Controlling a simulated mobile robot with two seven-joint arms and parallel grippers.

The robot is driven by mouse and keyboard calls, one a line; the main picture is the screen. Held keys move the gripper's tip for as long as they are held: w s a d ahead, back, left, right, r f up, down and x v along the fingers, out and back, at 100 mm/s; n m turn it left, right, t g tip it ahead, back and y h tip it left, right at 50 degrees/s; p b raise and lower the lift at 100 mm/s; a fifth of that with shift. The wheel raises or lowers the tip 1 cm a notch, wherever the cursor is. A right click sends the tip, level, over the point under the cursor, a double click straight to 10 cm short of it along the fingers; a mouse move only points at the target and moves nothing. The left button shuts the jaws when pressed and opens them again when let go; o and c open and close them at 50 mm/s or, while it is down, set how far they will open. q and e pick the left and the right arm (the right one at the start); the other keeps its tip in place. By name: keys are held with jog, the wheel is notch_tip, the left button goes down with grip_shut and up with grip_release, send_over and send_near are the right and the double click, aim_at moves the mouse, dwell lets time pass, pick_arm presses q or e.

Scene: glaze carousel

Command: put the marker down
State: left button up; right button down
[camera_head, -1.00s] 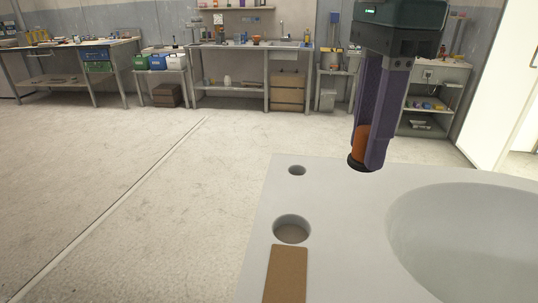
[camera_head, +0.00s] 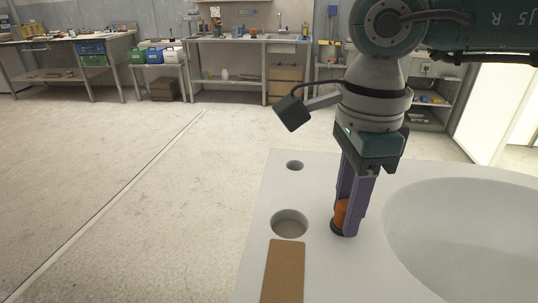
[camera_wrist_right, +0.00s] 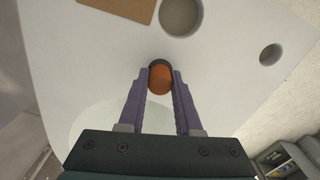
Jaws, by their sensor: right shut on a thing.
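The marker (camera_head: 340,214) is a short orange piece with a dark lower end. My right gripper (camera_head: 347,222) is shut on it, with purple fingers on both sides, and holds it upright. It is low over the pale grey worktop (camera_head: 330,270), just right of the larger round hole; I cannot tell whether its dark end touches the surface. In the right wrist view the orange marker (camera_wrist_right: 160,78) sits between the fingertips of the right gripper (camera_wrist_right: 160,82). My left gripper is not in view.
The worktop has a large round hole (camera_head: 289,224), a small hole (camera_head: 295,165) and a wide basin (camera_head: 470,235) at the right. A brown board (camera_head: 284,272) lies in front of the large hole. Benches (camera_head: 245,65) stand far off against the wall.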

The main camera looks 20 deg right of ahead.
jog(key=c, duration=0.6)
grip_release()
jog(key=shift+f, duration=0.1)
jog(key=shift+r, duration=0.3)
notch_tip(320, 180, up, 12)
jog(key=b, duration=0.1)
jog(key=shift+f, duration=0.15)
